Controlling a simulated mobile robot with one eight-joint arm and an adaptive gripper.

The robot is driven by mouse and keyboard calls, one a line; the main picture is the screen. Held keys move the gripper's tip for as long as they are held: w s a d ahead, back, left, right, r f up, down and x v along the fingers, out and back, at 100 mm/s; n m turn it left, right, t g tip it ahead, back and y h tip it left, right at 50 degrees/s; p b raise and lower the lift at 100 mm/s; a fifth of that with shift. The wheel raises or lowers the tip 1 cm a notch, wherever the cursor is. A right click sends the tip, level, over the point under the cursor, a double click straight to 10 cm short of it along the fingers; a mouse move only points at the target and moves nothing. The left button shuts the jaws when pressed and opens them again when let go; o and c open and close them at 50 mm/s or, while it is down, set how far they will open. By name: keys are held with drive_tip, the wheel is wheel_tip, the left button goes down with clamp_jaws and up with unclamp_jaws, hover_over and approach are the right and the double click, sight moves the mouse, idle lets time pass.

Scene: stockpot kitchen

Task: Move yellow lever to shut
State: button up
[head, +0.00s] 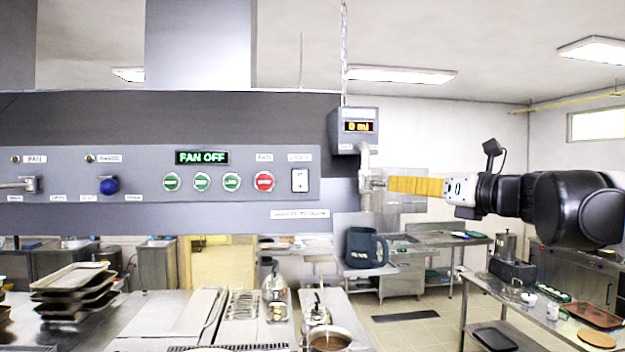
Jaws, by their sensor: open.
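The tap (366,180) with a silver valve hangs below a grey meter box (353,132) that reads 0 ml. A yellow ribbed stretch runs sideways from the valve to the white body of my gripper. It looks like the fingers of my gripper (391,184), seen side-on, with their tips just right of the valve. I cannot clearly tell the yellow lever apart from this stretch. No gap between the fingers shows from this side, and contact with the lever cannot be made out. A dark blue jug (366,248) is below the tap.
A grey hood panel (150,200) with several buttons, a blue knob (108,186) and a FAN OFF display (201,157) fills the left. Stacked trays (70,280) and kettles stand on the counter below. The space right of the tap, around my arm, is open.

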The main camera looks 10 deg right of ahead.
drive_tip(key=shift+x, duration=0.8)
clamp_jaws()
drive_tip(key=shift+s, duration=0.1)
